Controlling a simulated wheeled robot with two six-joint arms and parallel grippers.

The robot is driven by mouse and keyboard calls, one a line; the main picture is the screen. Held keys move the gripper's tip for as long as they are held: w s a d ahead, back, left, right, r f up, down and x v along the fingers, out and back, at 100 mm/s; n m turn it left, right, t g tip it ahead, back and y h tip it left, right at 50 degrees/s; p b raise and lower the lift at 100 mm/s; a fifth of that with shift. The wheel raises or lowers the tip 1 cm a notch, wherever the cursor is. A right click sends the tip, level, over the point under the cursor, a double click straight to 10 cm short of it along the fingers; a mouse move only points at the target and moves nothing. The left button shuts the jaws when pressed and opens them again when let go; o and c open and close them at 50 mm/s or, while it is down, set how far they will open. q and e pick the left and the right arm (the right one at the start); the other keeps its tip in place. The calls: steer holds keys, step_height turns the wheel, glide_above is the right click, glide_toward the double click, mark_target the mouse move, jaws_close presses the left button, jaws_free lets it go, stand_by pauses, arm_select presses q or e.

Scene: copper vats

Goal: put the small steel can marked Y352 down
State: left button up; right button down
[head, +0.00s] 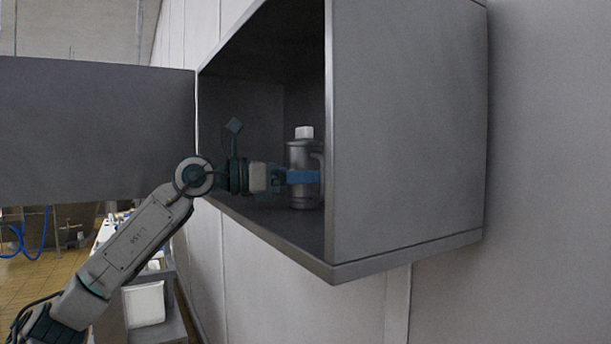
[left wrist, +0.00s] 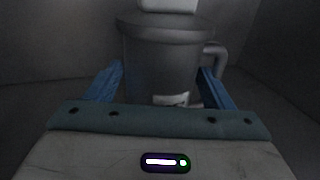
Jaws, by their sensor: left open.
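The small steel can (head: 303,158) stands upright on the floor of the grey wall cabinet, near its right wall. It has a white cap and a side handle. In the left wrist view the can (left wrist: 165,62) is straight ahead, its handle on the right and a pale label low on its front; the marking is too dark to read. My left gripper (head: 305,177) reaches into the cabinet at the can's lower half. Its blue fingers (left wrist: 160,85) are open on either side of the can, with a gap visible at the left. My right gripper is not in view.
The open-fronted cabinet (head: 405,130) hangs on the pale wall, its right side wall close to the can. Its grey door (head: 95,130) stands open to the left. A cart with a white container (head: 145,303) is below on the left.

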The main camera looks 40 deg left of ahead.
arm_select(q)
steer(key=shift+r, duration=0.2)
steer(key=b+v, duration=0.3)
steer(key=b, duration=0.1)
steer(key=shift+s+a+f, duration=0.25)
steer(key=shift+f, duration=0.15)
steer(key=b+v, duration=0.2)
steer(key=v, duration=0.1)
steer(key=b+v, duration=0.3)
steer(key=v, duration=0.1)
steer(key=shift+s+a+r, duration=0.2)
steer(key=shift+s, duration=0.05)
steer(key=shift+s+a+r+b, duration=0.15)
steer(key=shift+s+a+b, duration=0.05)
steer(key=shift+s+b, duration=0.15)
